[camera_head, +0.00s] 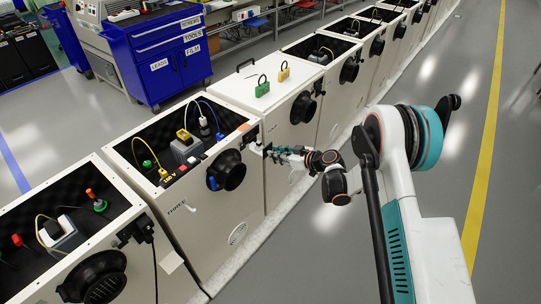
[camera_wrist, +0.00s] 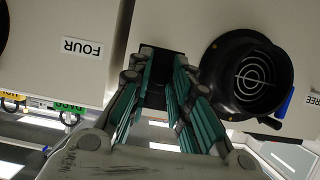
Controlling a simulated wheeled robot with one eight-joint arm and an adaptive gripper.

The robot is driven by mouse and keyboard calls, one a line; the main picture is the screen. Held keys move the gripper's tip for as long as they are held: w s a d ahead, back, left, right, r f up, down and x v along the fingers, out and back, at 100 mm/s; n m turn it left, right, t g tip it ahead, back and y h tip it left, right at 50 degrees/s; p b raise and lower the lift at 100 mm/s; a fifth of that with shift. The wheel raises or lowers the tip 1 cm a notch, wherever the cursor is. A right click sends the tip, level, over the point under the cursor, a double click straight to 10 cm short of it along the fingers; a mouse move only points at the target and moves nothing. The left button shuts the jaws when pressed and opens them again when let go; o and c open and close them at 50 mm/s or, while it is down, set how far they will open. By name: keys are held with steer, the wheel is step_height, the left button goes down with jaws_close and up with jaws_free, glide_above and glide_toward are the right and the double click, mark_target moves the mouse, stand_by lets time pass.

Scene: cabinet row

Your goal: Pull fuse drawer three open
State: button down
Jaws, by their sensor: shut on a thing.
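The cabinet labelled THREE (camera_head: 225,215) has a pale front, an open top and a round black vent (camera_head: 228,170). Its label also shows at the right edge of the wrist view (camera_wrist: 314,101). A small black fitting (camera_head: 250,135) sits at the upper right of its front. My gripper (camera_head: 267,151) is at that corner, beside the seam with cabinet FOUR. In the wrist view my gripper (camera_wrist: 160,72) has its teal-padded fingers closed around a black block (camera_wrist: 155,93) on the front. The fingers hide part of the block. I cannot tell whether the drawer has moved out.
The cabinet FOUR (camera_head: 292,135) stands directly beside it, with green (camera_head: 263,86) and yellow (camera_head: 284,71) padlocks on its closed top. A blue handle (camera_head: 212,183) is beside the vent. A blue tool cabinet (camera_head: 165,55) stands behind. The floor in front of the row is clear.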

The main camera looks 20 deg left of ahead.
steer(key=shift+s+d, duration=0.2)
steer(key=shift+d, duration=0.25)
steer(key=c, duration=1.4)
jaws_free()
steer(key=shift+d, duration=0.1)
steer(key=v, duration=1.1)
steer(key=shift+s+d+r, duration=0.2)
steer(key=shift+d, duration=0.05)
